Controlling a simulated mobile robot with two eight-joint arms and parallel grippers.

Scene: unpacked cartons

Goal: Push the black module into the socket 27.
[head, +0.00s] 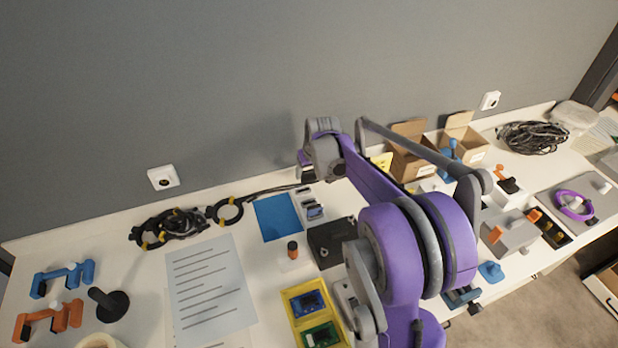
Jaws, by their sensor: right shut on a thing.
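My right arm rises from the bottom centre, and its gripper (306,172) is above the back of the table, near the wall. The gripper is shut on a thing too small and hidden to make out. I cannot tell whether that thing is the black module. A flat black box (328,240) lies on the table left of my arm, partly covered by it. No number 27 is readable, so I cannot tell which place is socket 27. My left gripper is not in view.
A white wall fitting (163,177) is at left and another (490,100) at right. A yellow tray (290,310) with circuit boards, a blue sheet (278,217), a printed sheet (205,285) and black cables (170,228) cover the table. Open cartons (412,165) stand behind my arm.

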